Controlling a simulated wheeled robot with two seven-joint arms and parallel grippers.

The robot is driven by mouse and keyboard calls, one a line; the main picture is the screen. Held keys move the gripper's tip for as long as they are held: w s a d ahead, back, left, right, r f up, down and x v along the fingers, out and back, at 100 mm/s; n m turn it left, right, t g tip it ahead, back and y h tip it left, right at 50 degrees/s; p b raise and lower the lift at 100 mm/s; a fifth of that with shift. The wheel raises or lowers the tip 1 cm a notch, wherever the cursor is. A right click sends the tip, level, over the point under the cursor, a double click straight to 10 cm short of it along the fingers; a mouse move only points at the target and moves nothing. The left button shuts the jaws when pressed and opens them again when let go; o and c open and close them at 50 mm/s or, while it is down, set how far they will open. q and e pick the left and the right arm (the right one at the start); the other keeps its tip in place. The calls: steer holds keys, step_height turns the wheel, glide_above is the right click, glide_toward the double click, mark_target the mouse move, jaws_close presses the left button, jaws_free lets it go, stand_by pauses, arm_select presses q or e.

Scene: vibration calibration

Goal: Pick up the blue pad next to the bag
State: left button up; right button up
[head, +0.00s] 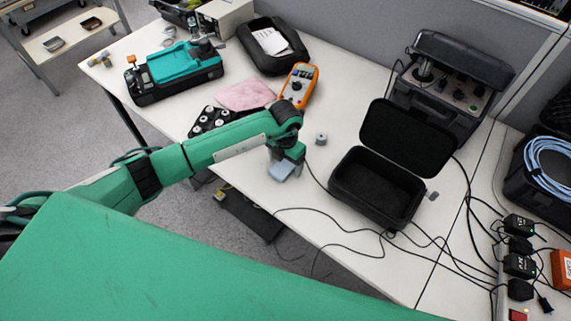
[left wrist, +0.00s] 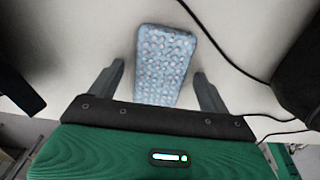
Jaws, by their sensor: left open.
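A light blue pad with a bumpy top (left wrist: 163,68) lies on the white table in the left wrist view. It also shows in the head view (head: 282,171), just below my left gripper's end and partly hidden by it. My left gripper (left wrist: 160,85) is open, with one finger on each side of the pad's near part and a gap on both sides. An open black case (head: 375,188), the likely bag, stands to the right of the pad in the head view. My right gripper is not in view.
A black cable (head: 335,245) runs along the table right of the pad. A small grey cylinder (head: 321,138), an orange multimeter (head: 298,83), a pink cloth (head: 246,95) and a black tray of round parts (head: 211,121) stand behind. The table's front edge is close to the pad.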

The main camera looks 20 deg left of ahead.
arm_select(q)
steer(key=shift+c, duration=0.2)
steer(key=c, duration=1)
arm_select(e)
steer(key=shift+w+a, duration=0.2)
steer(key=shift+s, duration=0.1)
